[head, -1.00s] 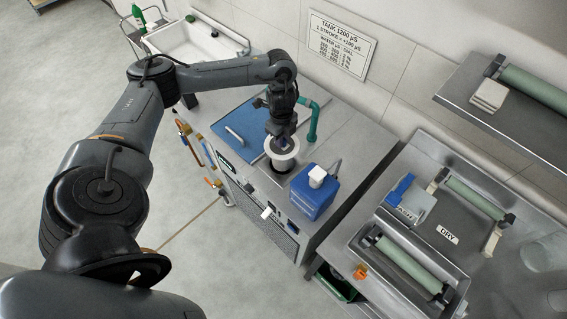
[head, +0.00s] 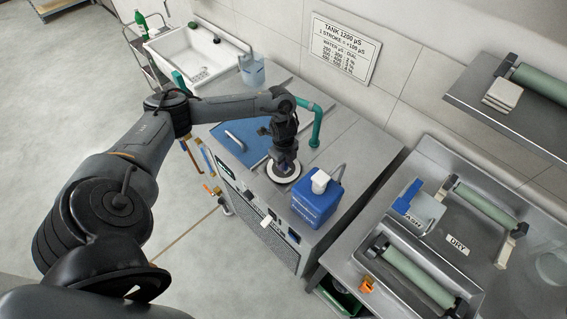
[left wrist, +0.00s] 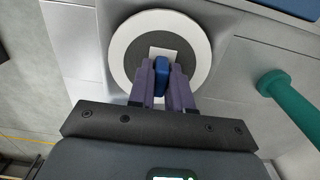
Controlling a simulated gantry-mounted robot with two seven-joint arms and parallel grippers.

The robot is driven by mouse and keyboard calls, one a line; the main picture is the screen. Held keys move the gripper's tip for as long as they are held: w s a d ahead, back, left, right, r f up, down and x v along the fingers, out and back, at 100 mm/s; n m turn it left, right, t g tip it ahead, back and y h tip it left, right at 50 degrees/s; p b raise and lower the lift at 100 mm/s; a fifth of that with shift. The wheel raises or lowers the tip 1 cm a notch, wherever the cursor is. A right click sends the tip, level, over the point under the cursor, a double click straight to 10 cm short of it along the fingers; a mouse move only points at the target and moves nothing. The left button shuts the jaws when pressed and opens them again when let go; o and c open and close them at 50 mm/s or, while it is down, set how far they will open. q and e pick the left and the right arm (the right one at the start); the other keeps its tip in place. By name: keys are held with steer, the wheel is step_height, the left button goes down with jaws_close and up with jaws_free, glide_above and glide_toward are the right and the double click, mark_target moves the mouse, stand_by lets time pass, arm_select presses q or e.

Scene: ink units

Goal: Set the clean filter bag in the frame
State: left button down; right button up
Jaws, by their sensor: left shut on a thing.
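The filter bag's round white rim (head: 295,178) lies low at the unit's metal top, about level with it. The bag's body below the rim is hidden. My left gripper (head: 284,166) points down over the rim's middle. In the left wrist view, its fingers (left wrist: 161,84) are shut on a blue grip (left wrist: 161,68) at the centre of the grey disc inside the white rim (left wrist: 119,50). The frame under the bag is hidden by the rim, so I cannot tell how it sits. My right gripper is in neither current view.
A blue jug with a white cap (head: 315,198) stands close to the right of the rim. A teal pipe (head: 317,126) rises behind, and a blue lid (head: 240,143) lies to the left. A pale blue container (head: 252,72) stands by the sink (head: 184,54).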

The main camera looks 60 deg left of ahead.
arm_select(q)
steer(key=shift+f, duration=0.1)
steer(key=shift+f, duration=0.15)
steer(key=c, duration=1.1)
jaws_free()
steer(key=shift+o, duration=0.2)
steer(key=shift+r, duration=0.65)
step_height(320, 180, up, 11)
steer(key=p, duration=0.4)
steer(key=shift+r+p, duration=0.15)
steer(key=shift+p, duration=0.25)
steer(key=shift+s, duration=0.1)
